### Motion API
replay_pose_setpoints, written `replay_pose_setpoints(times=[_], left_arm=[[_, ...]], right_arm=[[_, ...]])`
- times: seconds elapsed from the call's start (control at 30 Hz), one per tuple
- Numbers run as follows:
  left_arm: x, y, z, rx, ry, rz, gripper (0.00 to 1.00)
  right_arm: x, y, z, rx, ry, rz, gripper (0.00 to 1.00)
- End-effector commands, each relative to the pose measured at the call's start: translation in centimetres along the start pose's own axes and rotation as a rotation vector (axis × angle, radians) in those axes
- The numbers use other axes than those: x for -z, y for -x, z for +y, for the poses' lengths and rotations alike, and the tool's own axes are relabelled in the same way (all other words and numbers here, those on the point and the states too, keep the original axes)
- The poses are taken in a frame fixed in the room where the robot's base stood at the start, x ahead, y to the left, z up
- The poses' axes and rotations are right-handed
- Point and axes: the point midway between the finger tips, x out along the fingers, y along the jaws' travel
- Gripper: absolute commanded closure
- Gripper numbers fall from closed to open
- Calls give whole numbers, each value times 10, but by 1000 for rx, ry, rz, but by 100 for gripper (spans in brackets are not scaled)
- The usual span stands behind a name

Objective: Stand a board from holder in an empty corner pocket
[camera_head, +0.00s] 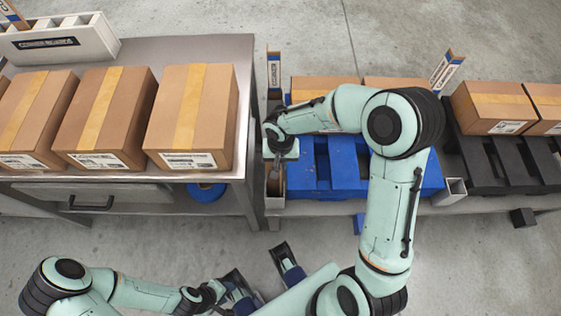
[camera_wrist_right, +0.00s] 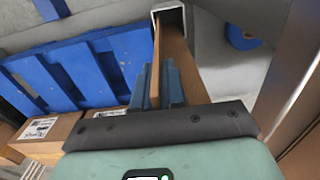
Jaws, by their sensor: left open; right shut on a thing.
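My right gripper (camera_head: 278,165) is shut on a brown corner board (camera_head: 276,182) at the near left corner of the blue pallet (camera_head: 345,168). In the right wrist view, the fingers (camera_wrist_right: 163,88) pinch the angled board (camera_wrist_right: 177,55), and its far end meets the mouth of a pale square pocket (camera_wrist_right: 157,10). I cannot tell how deep it sits. The near right pocket (camera_head: 455,187) looks empty. Boards stand at the far left (camera_head: 274,72) and far right (camera_head: 447,70) corners, the latter leaning in the picture. The white holder (camera_head: 95,40) is at the far left. My left gripper (camera_head: 263,271) is open and empty.
A metal table (camera_head: 240,100) with several cartons (camera_head: 190,115) stands left, its edge close to my right gripper. More cartons (camera_head: 320,88) stand on the blue pallet's far side. A black pallet (camera_head: 500,155) with cartons is on the right. My right forearm hides part of the blue pallet.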

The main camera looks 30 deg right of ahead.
Motion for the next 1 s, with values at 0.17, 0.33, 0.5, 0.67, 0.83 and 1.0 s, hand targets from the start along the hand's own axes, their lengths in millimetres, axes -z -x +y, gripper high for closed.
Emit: replay_pose_setpoints(times=[0.17, 0.33, 0.5, 0.67, 0.83, 1.0], left_arm=[[0, 1, 0, 0, 0, 0, 57], [2, -3, 0, -1, -1, 5, 57], [2, -2, 0, -1, -1, 5, 57], [2, -2, 0, -1, -1, 5, 57], [0, 2, 1, 0, 0, 0, 57], [-2, 6, 1, 1, 0, -6, 57]], right_arm=[[0, 1, 0, 1, 0, 2, 100], [0, -4, 0, 1, 0, 1, 100], [0, -2, 0, 0, 0, 1, 64], [0, -2, 0, 0, 0, 1, 64], [0, 4, 0, 1, 0, 2, 64], [1, 36, 0, 3, -2, 6, 64]])
